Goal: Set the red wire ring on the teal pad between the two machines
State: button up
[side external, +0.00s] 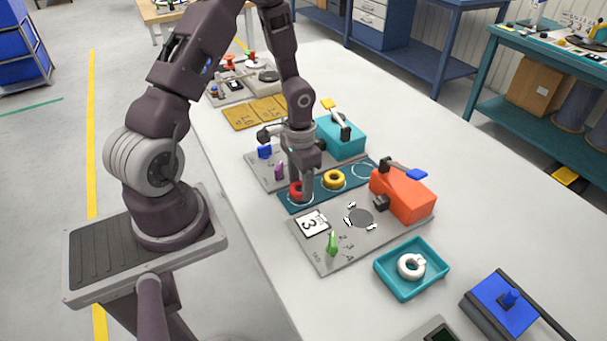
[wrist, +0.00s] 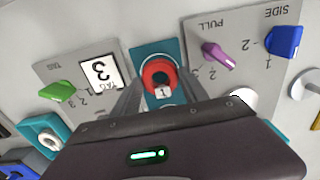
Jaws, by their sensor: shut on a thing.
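The red wire ring (side external: 295,188) is at the near-left end of the teal pad (side external: 326,190), in or just above a white outlined circle. In the wrist view the red ring (wrist: 157,72) carries a small white tag marked 1, over the teal pad (wrist: 146,48). My gripper (side external: 303,192) points down and is shut on the red ring, with its fingers on either side of it in the wrist view. I cannot tell whether the ring touches the pad. The pad lies between a machine with a teal block (side external: 342,138) and one with an orange block (side external: 402,195).
The pad's far circle (side external: 364,170) is empty. A teal tray (side external: 383,272) holds a white ring (side external: 411,265). A green lever (side external: 332,243) and purple lever (side external: 279,171) stand nearby.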

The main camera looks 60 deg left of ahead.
jog(key=shift+f, duration=0.1)
jog(key=shift+f, duration=0.15)
jog(key=o, duration=1.6)
jog(key=s+d+r+t+y, duration=0.1)
jog(key=d+r, duration=0.1)
jog(key=r, duration=0.9)
jog(key=s+d+r+t+y, duration=0.1)
jog(key=s+d+r, duration=0.1)
jog(key=r, duration=0.8)
jog(key=s+d+r+t, duration=0.1)
jog(key=s+d+r, duration=0.2)
jog(key=s+d+r+t+h, duration=0.1)
jog(key=s+d+r, duration=0.2)
jog(key=s, duration=0.1)
jog(key=s+d+r+t, duration=0.1)
jog(key=s+d+r, duration=0.2)
jog(key=s, duration=0.1)
jog(key=shift+d+r+h, duration=0.15)
jog(key=shift+r+h, duration=0.1)
jog(key=shift+h, duration=0.15)
